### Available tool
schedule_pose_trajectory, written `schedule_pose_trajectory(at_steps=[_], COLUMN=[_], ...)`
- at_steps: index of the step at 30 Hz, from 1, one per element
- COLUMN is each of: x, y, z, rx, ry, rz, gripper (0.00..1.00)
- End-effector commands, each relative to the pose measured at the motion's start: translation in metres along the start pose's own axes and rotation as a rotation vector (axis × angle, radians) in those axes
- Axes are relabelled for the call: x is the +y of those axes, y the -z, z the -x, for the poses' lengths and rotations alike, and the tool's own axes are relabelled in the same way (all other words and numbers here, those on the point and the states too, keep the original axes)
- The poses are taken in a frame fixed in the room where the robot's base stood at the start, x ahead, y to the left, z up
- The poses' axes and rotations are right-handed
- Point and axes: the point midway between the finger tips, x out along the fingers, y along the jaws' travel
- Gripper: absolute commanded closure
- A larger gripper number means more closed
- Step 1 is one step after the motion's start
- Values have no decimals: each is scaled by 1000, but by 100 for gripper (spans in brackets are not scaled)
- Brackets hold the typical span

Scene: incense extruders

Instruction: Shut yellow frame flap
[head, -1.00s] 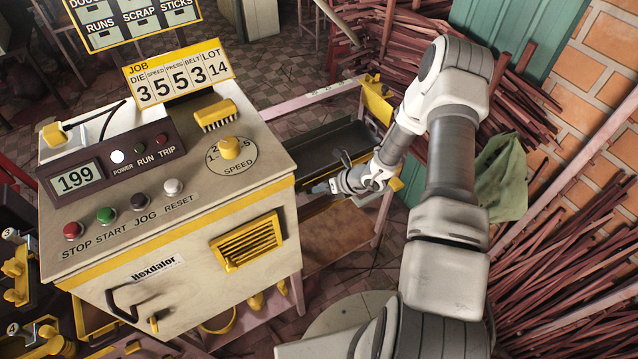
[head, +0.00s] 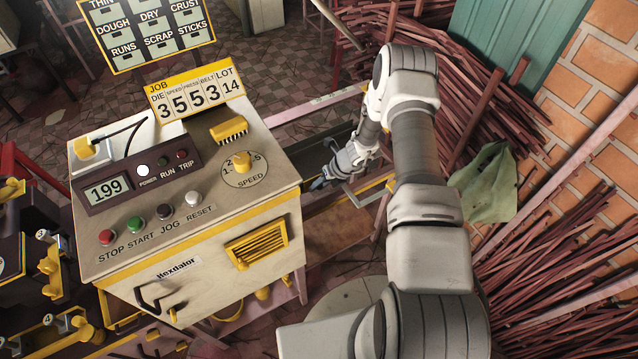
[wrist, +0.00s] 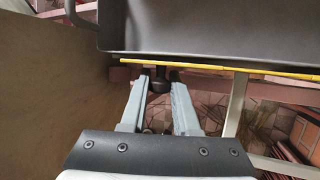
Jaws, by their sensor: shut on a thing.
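My gripper (head: 318,184) is low behind the right side of the cream machine, beside a dark tray. In the wrist view its two pale blue-grey fingers (wrist: 160,82) close around a small dark knob (wrist: 159,86) just below the tray's edge. A yellow strip (wrist: 220,67) runs along that edge, with a pale grey bar (wrist: 236,105) dropping from it. A yellow edge also shows right of the gripper in the head view (head: 376,189). Which part is the frame flap, and how far open it stands, I cannot tell. A yellow slatted vent (head: 256,248) is on the machine's front.
The cream machine (head: 190,235) fills the left, close to my gripper; its wall (wrist: 55,85) bounds the wrist view's left. Reddish stick bundles (head: 540,270) and a green cloth (head: 485,185) lie right. A dark tray (wrist: 210,30) lies ahead of the fingers.

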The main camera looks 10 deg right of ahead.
Motion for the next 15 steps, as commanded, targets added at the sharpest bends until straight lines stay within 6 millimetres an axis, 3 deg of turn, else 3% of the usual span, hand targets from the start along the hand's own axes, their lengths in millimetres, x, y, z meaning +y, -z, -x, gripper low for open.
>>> schedule_pose_trajectory(at_steps=[13, 14, 15], x=[0, 0, 0], y=[1, 1, 1], z=[0, 0, 0], rx=[6, 6, 6], ry=[1, 1, 1], rz=[-3, -3, -2], gripper=[100, 67, 60])
